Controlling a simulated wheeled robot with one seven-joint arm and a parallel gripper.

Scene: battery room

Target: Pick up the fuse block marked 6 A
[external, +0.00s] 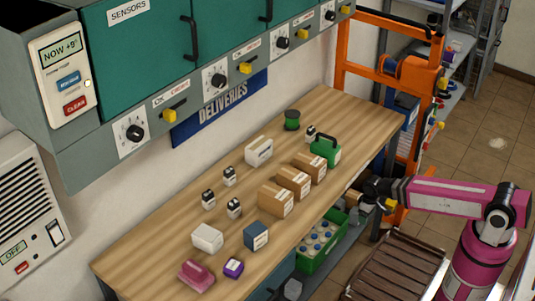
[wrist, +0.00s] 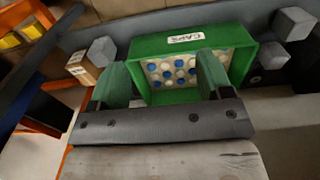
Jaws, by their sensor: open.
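Several small blocks with black tops and white label faces stand on the wooden bench (external: 150,255) in the external view: one at the back (external: 229,176), one on the left (external: 208,200), one nearer the front (external: 233,208) and one by the green case (external: 310,133). They could be fuse blocks, but their markings are too small to read, so I cannot tell which is 6 A. My gripper (external: 356,199) is beside the bench's front edge, apart from these blocks. In the wrist view my gripper (wrist: 163,78) is open and empty, facing a green crate labelled CAPS (wrist: 150,47).
Cardboard boxes (external: 276,199), a green case (external: 326,150), a white box (external: 207,238), a blue box (external: 256,235), a purple box (external: 233,267) and a pink object (external: 196,275) occupy the bench. The green crate (external: 307,263) sits below. An orange frame (external: 341,50) stands at the bench's far end.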

